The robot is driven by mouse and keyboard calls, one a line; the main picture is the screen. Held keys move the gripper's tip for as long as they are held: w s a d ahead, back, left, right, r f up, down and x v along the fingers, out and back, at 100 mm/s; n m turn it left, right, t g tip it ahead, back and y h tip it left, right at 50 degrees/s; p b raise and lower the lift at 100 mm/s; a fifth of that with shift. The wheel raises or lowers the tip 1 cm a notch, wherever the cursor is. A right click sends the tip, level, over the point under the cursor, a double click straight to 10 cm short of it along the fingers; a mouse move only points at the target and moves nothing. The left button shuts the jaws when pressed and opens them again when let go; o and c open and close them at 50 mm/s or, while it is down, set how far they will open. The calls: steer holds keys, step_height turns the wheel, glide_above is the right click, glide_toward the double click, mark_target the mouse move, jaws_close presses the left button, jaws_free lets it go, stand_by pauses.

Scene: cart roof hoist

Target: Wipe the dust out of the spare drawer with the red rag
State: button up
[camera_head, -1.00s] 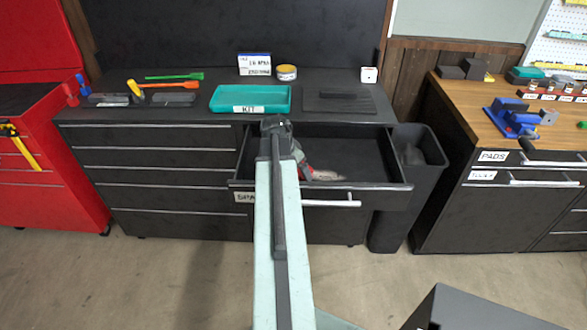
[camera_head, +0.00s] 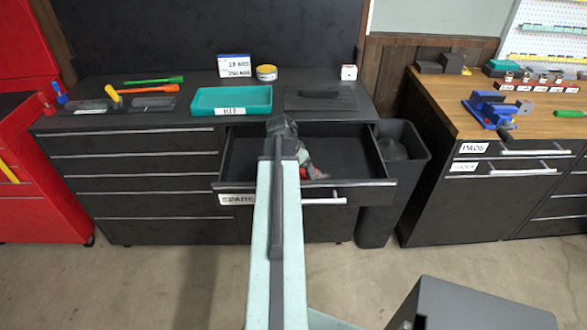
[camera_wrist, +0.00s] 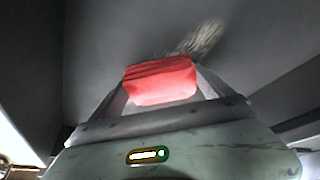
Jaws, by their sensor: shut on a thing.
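The spare drawer (camera_head: 236,199) stands pulled out of the dark cabinet, with its label on the front. My gripper (camera_wrist: 160,88) is down inside the drawer and shut on the red rag (camera_wrist: 163,80). In the head view my arm hides most of the gripper, and a bit of the red rag (camera_head: 304,172) shows to the right of it. A pale grey patch of dust (camera_wrist: 203,38) lies on the drawer floor just beyond the rag in the wrist view. A little of the dust (camera_head: 319,174) also shows right of the rag in the head view. I cannot tell whether the rag touches the floor.
A teal kit tray (camera_head: 232,101) and several tools stand on the cabinet top. A dark bin (camera_head: 400,190) stands close to the right of the drawer. A wooden-topped bench (camera_head: 450,115) is further right and a red cabinet (camera_head: 40,190) is at left. The floor in front is mostly clear.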

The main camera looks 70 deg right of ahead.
mark_target(320, 173)
steer(key=shift+s+d+f, duration=0.1)
steer(key=shift+s+d, duration=0.6)
steer(key=shift+s, duration=0.9)
steer(key=shift+s+d+r, duration=0.1)
steer(key=shift+s+d, duration=0.6)
steer(key=shift+s, duration=0.85)
steer(key=shift+s+d+f, duration=0.1)
steer(key=shift+s+d, duration=0.6)
steer(key=shift+s, duration=0.9)
steer(key=shift+w+a, duration=0.4)
steer(key=shift+w, duration=0.45)
steer(key=shift+w+a, duration=0.4)
steer(key=shift+w, duration=0.4)
